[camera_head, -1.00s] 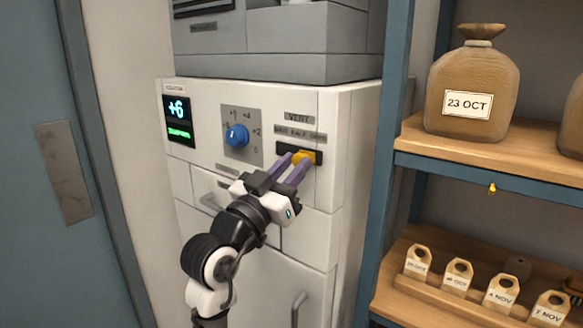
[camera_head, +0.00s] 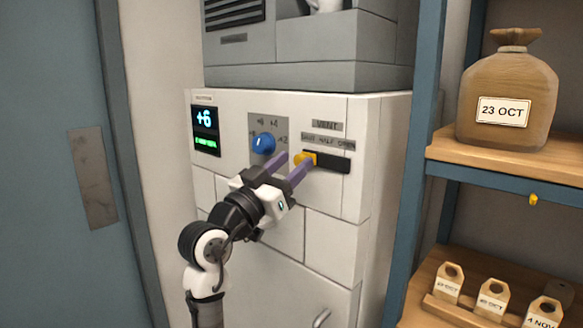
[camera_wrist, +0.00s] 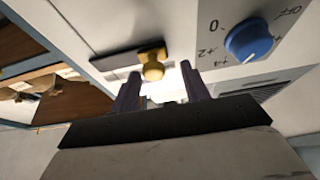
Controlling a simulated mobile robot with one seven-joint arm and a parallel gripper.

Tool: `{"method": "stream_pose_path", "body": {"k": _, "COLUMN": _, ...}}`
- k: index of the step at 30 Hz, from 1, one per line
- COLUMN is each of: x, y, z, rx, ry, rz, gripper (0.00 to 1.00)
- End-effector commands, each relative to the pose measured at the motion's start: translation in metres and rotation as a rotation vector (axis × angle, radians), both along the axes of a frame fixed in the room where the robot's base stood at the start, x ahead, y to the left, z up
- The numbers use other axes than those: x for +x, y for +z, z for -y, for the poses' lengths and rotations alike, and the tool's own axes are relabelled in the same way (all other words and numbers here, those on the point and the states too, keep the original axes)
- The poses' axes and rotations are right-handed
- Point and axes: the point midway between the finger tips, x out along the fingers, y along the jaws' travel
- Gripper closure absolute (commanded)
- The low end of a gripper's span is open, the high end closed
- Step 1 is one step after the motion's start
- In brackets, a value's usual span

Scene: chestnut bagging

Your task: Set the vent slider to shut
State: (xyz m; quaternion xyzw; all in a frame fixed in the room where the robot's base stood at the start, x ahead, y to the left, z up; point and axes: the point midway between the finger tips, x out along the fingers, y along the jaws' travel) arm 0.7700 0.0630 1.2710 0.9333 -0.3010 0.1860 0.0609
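The vent slider has a yellow knob (camera_head: 304,158) in a dark horizontal slot (camera_head: 332,163) on the white cabinet front. The knob is at the slot's left end, under the left part of a blurred label strip (camera_head: 328,141) that seems to read shut, half, open. In the wrist view the knob (camera_wrist: 153,69) shows at the right end of the slot (camera_wrist: 115,61). My gripper (camera_head: 295,161) is open, its purple fingers pointing at the panel on either side of the knob. The right finger is close to the knob; I cannot tell whether it touches.
A blue dial (camera_head: 263,143) and a display reading +6 (camera_head: 205,118) are left of the slider. A blue-framed shelf (camera_head: 505,180) with a brown sack (camera_head: 508,95) and tagged blocks stands at the right. A blue-grey door (camera_head: 60,150) is at the left.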

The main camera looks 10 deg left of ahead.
Motion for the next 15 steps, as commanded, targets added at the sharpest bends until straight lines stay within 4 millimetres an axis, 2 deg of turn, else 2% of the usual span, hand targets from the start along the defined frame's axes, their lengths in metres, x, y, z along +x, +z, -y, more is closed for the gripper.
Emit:
{"method": "stream_pose_path", "body": {"k": 8, "x": -0.003, "y": -0.003, "z": -0.001, "rx": 0.001, "ry": -0.002, "rz": 0.0, "gripper": 0.54}}
{"method": "stream_pose_path", "body": {"k": 11, "x": -0.01, "y": -0.009, "z": -0.007, "rx": 0.0, "ry": -0.002, "rz": 0.0, "gripper": 0.54}}
{"method": "stream_pose_path", "body": {"k": 15, "x": -0.031, "y": -0.021, "z": -0.022, "rx": -0.001, "ry": 0.0, "rz": 0.001, "gripper": 0.54}}
